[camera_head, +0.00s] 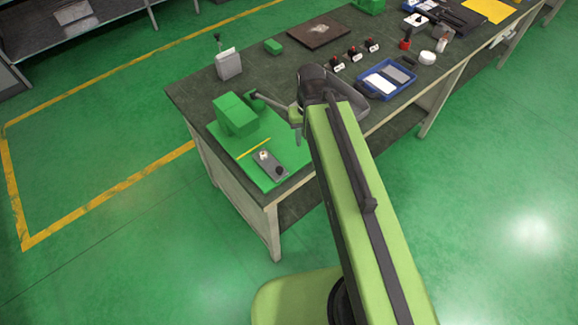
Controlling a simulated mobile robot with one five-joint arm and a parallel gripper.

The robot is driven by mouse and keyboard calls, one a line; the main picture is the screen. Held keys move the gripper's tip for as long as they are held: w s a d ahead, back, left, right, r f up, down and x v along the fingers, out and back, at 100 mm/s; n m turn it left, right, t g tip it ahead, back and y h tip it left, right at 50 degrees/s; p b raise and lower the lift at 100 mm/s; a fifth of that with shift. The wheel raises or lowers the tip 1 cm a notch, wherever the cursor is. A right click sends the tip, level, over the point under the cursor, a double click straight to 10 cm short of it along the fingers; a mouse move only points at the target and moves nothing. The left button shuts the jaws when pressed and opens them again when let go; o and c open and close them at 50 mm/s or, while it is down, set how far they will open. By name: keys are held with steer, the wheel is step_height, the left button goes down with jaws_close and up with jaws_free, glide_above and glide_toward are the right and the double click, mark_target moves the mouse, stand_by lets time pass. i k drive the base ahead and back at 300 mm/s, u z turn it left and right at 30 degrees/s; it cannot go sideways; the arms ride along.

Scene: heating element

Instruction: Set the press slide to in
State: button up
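A green block-shaped machine, which looks like the press (235,115), stands on a green mat (228,147) at the near left corner of the workbench. A grey rod with a rounded end (268,101) extends on its right side, toward my arm; I cannot tell whether it is the slide. My gripper (296,118) is right of the press, by the end of this rod, and partly hidden by my arm.
The floor left of the bench is clear inside yellow lines.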

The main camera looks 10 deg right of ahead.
mark_target(273, 168)
steer(key=z, duration=0.15)
steer(key=k, duration=1.5)
steer(key=u, duration=1.25)
steer(key=i, duration=1)
